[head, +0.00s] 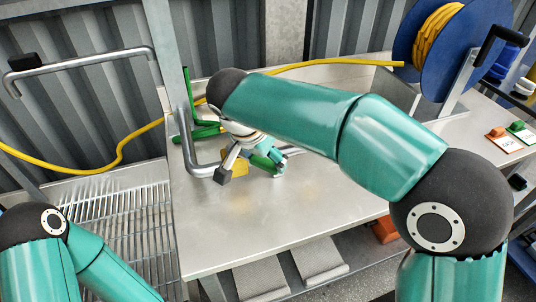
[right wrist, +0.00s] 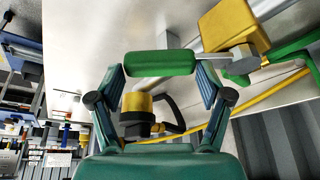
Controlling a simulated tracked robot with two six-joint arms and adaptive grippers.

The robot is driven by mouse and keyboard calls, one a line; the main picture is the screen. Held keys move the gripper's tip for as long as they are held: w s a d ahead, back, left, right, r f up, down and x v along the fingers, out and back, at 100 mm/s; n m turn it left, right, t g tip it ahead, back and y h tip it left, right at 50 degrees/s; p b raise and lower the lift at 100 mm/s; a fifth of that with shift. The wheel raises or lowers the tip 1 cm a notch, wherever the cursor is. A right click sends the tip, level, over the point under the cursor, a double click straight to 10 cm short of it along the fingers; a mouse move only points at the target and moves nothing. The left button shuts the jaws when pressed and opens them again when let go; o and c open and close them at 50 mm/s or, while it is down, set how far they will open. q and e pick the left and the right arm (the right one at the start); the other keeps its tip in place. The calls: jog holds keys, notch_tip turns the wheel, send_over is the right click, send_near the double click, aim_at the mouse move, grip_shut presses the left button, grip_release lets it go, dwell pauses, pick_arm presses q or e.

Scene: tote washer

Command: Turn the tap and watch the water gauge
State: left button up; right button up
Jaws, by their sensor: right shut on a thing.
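A green tap handle (right wrist: 160,63) lies crosswise between the two fingers of my right gripper (right wrist: 160,72) in the right wrist view. The fingers are shut on its ends. In the head view my right gripper (head: 279,163) is low over the metal worktop, at the green handle (head: 262,163), partly hidden by my own arm. A yellow block (right wrist: 232,28) sits on the grey pipe beside the handle; part of it shows in the head view (head: 236,160). I cannot make out a water gauge. My left arm shows at the lower left; its gripper is out of frame.
The steel worktop (head: 240,235) is clear in front. A yellow hose (head: 118,160) runs behind to a blue reel (head: 430,70). A wire rack (head: 125,230) is at left.

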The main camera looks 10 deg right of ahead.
jog(key=shift+s+a+f+m+g+h, duration=0.35)
jog(key=shift+s+a+f+m, duration=0.25)
jog(key=shift+m, duration=0.4)
jog(key=shift+s+a+r+m+g+h+p, duration=0.1)
jog(key=shift+s+a+m+g+h+p, duration=0.2)
jog(key=shift+a+m+p, duration=0.55)
jog(key=shift+s+a+f+m+g+h+p, duration=0.1)
jog(key=shift+s+a+m+g+p, duration=0.35)
jog(key=shift+m, duration=0.75)
jog(key=shift+s+a+r+m+g+h+p, duration=0.15)
jog(key=shift+a+m+g+p, duration=0.3)
jog(key=shift+a+m, duration=0.45)
jog(key=shift+d, duration=0.15)
jog(key=o, duration=1.4)
jog(key=shift+c, duration=0.2)
jog(key=shift+o, duration=1.4)
jog(key=shift+w, duration=0.1)
jog(key=shift+r, duration=0.1)
